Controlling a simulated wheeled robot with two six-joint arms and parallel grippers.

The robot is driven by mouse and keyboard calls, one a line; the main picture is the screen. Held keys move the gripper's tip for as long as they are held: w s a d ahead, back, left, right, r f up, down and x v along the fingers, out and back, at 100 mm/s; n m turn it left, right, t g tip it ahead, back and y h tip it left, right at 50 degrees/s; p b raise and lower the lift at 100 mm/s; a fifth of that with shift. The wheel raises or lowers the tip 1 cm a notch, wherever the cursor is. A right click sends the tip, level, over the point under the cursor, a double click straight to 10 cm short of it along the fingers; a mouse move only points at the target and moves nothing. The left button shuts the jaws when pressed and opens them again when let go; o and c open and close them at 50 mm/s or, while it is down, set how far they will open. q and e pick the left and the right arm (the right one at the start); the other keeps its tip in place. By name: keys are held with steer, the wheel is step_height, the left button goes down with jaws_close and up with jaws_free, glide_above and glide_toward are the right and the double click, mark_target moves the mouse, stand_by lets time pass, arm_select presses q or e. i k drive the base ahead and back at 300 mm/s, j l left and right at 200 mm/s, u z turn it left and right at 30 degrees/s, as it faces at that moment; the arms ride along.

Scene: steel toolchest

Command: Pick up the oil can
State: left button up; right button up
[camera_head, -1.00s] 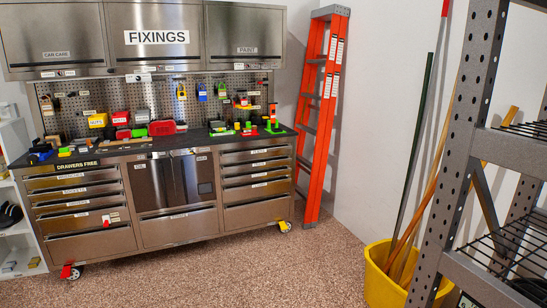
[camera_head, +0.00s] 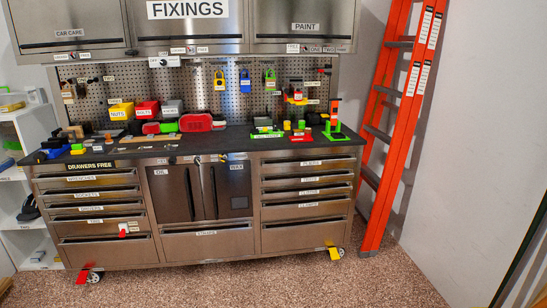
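I cannot make out an oil can in the head view. The steel toolchest (camera_head: 205,243) has a middle cupboard (camera_head: 190,197) with two dark doors, which look shut. A small label (camera_head: 160,171) at the cupboard's upper left seems to read OIL. What is behind the doors is hidden. Neither of my grippers is in view.
The dark worktop (camera_head: 235,143) holds a red case (camera_head: 196,122), yellow and red bins and small tools. Drawers flank the cupboard. A white shelf (camera_head: 25,150) stands left, an orange ladder (camera_head: 398,130) right. The speckled floor (camera_head: 300,285) in front is clear.

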mark_target(297, 94)
steer(key=i+z, duration=0.25)
steer(key=i, duration=0.35)
steer(key=i+j+z, duration=0.2)
steer(key=i, duration=0.35)
steer(key=i+j+z, duration=0.1)
steer(key=i+z, duration=0.15)
steer(key=i, duration=0.35)
